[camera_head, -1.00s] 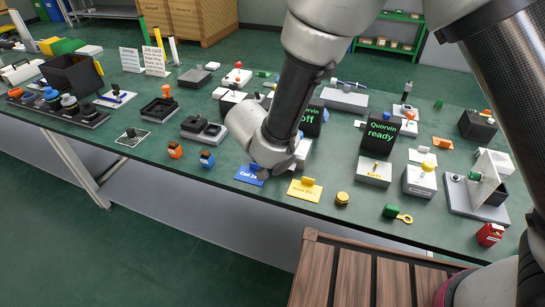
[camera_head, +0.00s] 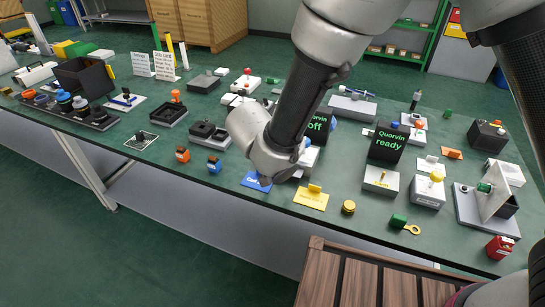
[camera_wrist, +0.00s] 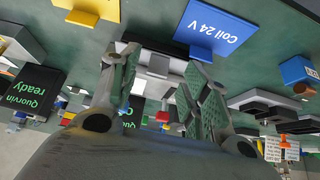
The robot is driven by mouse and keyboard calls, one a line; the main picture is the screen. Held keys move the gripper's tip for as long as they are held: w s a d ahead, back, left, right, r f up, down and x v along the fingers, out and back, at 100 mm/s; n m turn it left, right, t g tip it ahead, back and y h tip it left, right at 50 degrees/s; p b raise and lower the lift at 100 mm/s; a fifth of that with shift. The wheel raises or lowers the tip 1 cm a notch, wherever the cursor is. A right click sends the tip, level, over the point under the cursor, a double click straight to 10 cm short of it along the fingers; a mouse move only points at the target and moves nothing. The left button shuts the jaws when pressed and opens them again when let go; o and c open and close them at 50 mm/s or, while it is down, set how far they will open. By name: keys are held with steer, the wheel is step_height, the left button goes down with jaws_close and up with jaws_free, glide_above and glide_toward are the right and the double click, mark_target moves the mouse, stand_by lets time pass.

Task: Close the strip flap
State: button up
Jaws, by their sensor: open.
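My gripper (camera_wrist: 160,100) is open, with its two fingers spread and nothing held between them. In the wrist view a white block with a dark strip (camera_wrist: 184,50) and a small grey tab lies beyond the fingertips; I cannot tell whether this is the strip flap. In the head view my wrist hides most of that spot, just behind the blue Coil 24 V card (camera_head: 256,181). The card also shows in the wrist view (camera_wrist: 217,30). At the right, a pale tilted panel with a green knob (camera_head: 495,190) stands raised on a grey base, beside a dark box.
A yellow plate (camera_head: 310,199) lies right of the blue card. Black screens, one reading Quorvin ready (camera_head: 388,143), stand behind and to the right. Orange and blue small parts (camera_head: 214,164) sit to the left. The green table (camera_head: 130,160) is crowded; its front edge is clearer.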

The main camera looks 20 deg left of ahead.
steer(key=v, duration=0.8)
steer(key=shift+s+r, duration=0.2)
steer(key=shift+r, duration=0.05)
